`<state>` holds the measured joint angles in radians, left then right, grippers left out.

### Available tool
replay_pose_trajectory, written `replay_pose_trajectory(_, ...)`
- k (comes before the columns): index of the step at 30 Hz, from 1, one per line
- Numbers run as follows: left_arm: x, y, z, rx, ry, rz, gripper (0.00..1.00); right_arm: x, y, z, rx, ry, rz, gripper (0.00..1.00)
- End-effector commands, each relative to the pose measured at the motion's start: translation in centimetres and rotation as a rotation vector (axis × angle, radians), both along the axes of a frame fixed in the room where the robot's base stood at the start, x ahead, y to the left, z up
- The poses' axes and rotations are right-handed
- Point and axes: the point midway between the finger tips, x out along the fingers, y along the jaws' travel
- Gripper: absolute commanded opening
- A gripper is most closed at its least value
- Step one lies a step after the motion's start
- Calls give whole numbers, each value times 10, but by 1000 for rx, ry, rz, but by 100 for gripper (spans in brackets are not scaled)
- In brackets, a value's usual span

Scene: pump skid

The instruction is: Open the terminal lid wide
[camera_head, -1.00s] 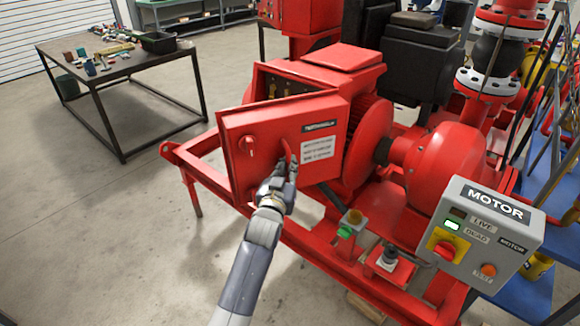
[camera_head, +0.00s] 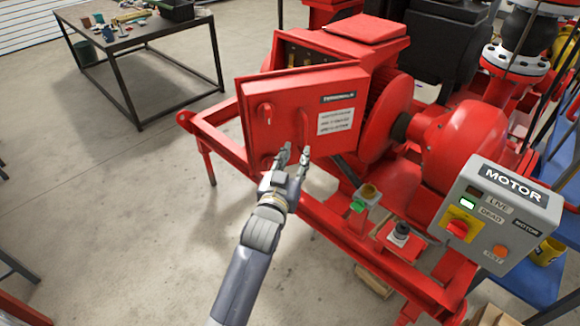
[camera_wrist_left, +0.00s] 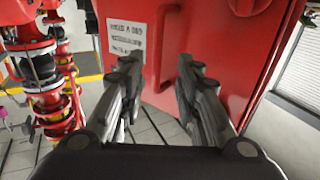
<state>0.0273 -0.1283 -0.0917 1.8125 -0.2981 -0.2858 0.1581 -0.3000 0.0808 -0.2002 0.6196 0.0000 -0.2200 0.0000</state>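The red terminal lid (camera_head: 295,112) stands ajar on the red terminal box (camera_head: 330,48), whose dark inside with terminals shows above the lid's top edge. The lid's front bears a label, a white notice (camera_head: 335,122), a red knob (camera_head: 266,112) and a red upright handle (camera_head: 304,125). My left gripper (camera_head: 294,152) is open and empty, just below the handle and in front of the lid's lower edge. In the left wrist view its fingers (camera_wrist_left: 157,75) are apart, with the handle (camera_wrist_left: 154,50) beyond the gap. My right gripper is out of view.
A grey motor control box (camera_head: 490,222) stands at the right with a lit green lamp. Small push-button stations (camera_head: 366,198) sit on the red skid frame (camera_head: 325,228). A table (camera_head: 130,42) with tools is at the back left. Floor left of the lid is clear.

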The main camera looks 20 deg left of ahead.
Motion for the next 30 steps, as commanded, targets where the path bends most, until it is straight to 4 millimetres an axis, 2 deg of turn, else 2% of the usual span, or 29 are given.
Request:
replay_pose_trajectory(3, -19, 1, -1, 0, 2, 1, 31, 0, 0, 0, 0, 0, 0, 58)
replay_pose_trajectory(7, -32, 1, 0, 0, 1, 1, 31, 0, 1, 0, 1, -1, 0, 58)
replay_pose_trajectory(19, -38, 2, 0, 0, 0, 1, 31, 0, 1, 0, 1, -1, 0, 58)
replay_pose_trajectory(22, -38, 1, -7, 2, 13, -2, 8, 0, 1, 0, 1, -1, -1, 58)
replay_pose_trajectory(23, -38, 0, -15, 4, 25, -5, 1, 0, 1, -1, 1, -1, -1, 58)
replay_pose_trajectory(26, -40, -7, -64, 15, 110, -26, 0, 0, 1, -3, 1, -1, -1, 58)
replay_pose_trajectory(29, -54, -15, -149, 34, 256, -58, 0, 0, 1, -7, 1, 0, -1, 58)
replay_pose_trajectory(30, -65, -18, -189, 42, 326, -72, 0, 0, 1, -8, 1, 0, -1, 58)
